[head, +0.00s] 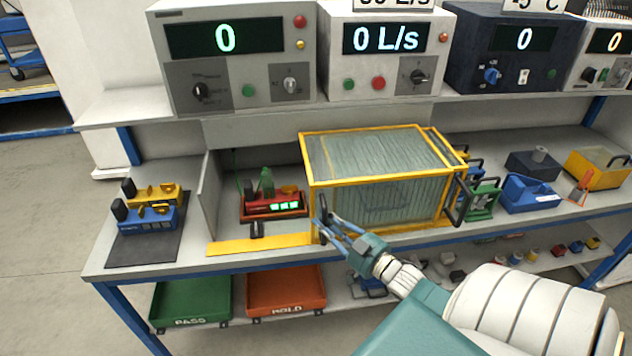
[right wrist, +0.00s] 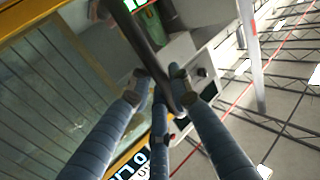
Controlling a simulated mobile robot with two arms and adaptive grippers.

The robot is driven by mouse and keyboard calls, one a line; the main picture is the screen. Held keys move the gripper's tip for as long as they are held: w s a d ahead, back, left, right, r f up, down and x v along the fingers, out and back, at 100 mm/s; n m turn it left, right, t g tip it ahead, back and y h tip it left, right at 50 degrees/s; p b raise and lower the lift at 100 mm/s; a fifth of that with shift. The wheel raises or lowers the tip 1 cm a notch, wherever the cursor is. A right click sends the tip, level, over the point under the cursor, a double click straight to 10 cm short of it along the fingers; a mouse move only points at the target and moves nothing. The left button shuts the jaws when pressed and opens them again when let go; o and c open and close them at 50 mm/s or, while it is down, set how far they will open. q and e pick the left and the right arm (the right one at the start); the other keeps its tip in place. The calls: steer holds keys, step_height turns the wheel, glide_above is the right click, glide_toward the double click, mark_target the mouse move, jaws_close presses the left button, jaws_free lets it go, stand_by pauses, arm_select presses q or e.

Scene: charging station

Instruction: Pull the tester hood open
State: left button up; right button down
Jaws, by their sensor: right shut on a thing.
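The tester hood (head: 380,193) is a see-through box with a yellow frame on the bench, to the right of a red tester (head: 275,203) with a green lit display. The tester is uncovered in the head view. My right gripper (head: 328,222) is at the hood's front left corner. In the right wrist view its fingers (right wrist: 158,88) are shut around a dark bar handle (right wrist: 148,45) beside the hood's yellow edge and ribbed clear panel (right wrist: 60,100). Part of the handle is hidden by the fingers. My left gripper is not in view.
A yellow strip (head: 230,246) runs along the bench front below the tester. Blue and yellow devices (head: 150,218) sit on a dark mat at left. Instruments (head: 240,60) stand on the shelf above. Green (head: 192,302) and red (head: 286,290) trays are below. Fixtures stand right of the hood.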

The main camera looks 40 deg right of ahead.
steer(key=c, duration=1.6)
jaws_free()
steer(key=shift+s, duration=0.1)
steer(key=s, duration=1.2)
steer(key=shift+f, duration=0.15)
steer(key=s+a+f+g+h+b, duration=0.1)
steer(key=s+a+f+g, duration=0.2)
steer(key=f, duration=0.8)
steer(key=s+a+f+m+g, duration=0.1)
steer(key=s+f+g, duration=0.25)
steer(key=f, duration=0.75)
steer(key=s+a+f+g+h+b, duration=0.15)
steer(key=s+f, duration=0.25)
steer(key=f, duration=0.8)
steer(key=s+a+f+n+g, duration=0.1)
steer(key=s+a+f+g, duration=0.2)
steer(key=s+a+f, duration=0.3)
steer(key=s+a+f+n+g+y+b, duration=0.1)
steer(key=s+a+f+g, duration=0.2)
steer(key=s+a+f, duration=0.3)
steer(key=s+a+f+n+g+y, duration=0.1)
steer(key=s+a+f+g, duration=0.2)
steer(key=s+a+f, duration=0.3)
steer(key=shift+s+f+n+y+b, duration=0.15)
steer(key=shift+s+f, duration=0.05)
steer(key=shift+s, duration=0.25)
steer(key=shift+s+f+n+y+b, duration=0.1)
steer(key=shift+s+f+n+b, duration=0.1)
steer(key=shift+s, duration=0.2)
